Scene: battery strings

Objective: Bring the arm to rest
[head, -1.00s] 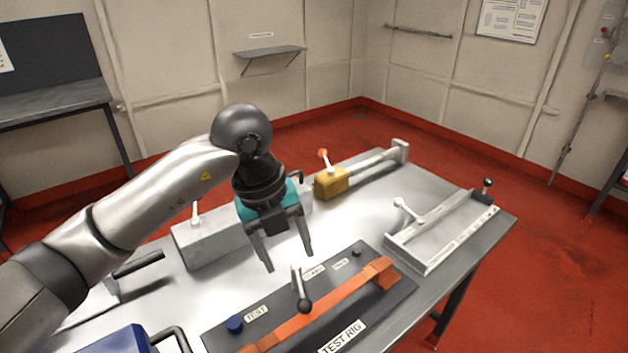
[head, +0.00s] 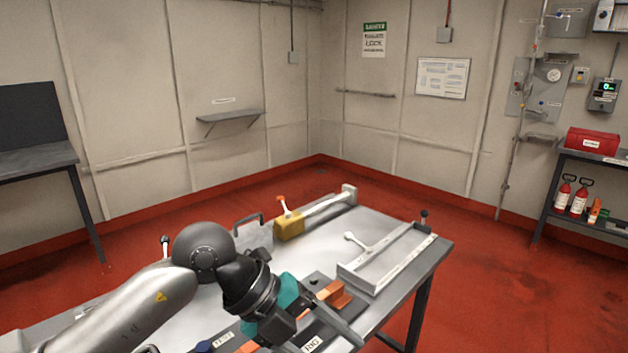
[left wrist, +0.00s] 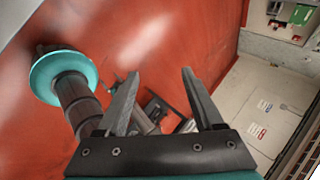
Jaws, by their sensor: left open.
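My left arm comes in from the left in the head view and reaches over the table (head: 400,268). Its gripper (head: 338,338), with a teal body, is tilted down to the right over the near side of the table, close to the frame's lower edge. In the left wrist view the two fingers of the left gripper (left wrist: 160,75) stand apart with nothing between them. The arm and gripper hide much of the test rig (head: 330,292), whose orange bar shows only in part. My right gripper is not seen.
A yellow block with a lever (head: 289,228) and a grey rail frame (head: 385,262) with a handle sit on the table's far and right parts. Red floor lies open beyond. A shelf with fire extinguishers (head: 572,198) stands at the right.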

